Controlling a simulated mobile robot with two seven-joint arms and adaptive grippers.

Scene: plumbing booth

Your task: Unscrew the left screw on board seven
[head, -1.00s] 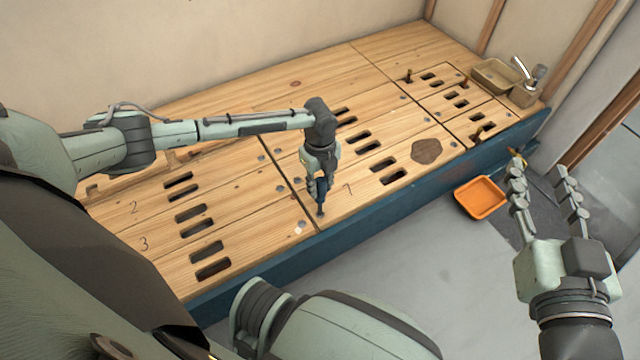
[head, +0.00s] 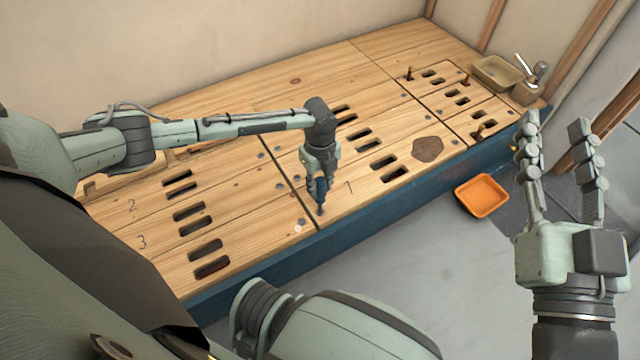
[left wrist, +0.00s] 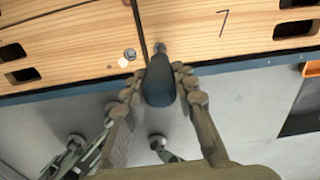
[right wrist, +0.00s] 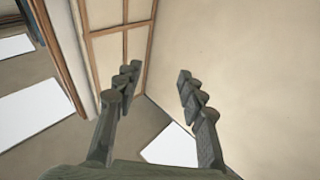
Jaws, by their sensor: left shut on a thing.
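Board seven (head: 372,188) is the wooden board marked 7, right of a dark seam; it also shows in the left wrist view (left wrist: 193,38). My left gripper (head: 321,186) is shut on a dark blue screwdriver (head: 321,192), held upright with its tip down at the board's front left corner. I cannot tell whether the tip is seated in the screw. My right gripper (head: 555,130) is open and empty, off the bench's front right.
An orange tray (head: 482,196) lies on the floor in front of the bench. Boards two and three lie left of the seam. The floor in front is mostly clear.

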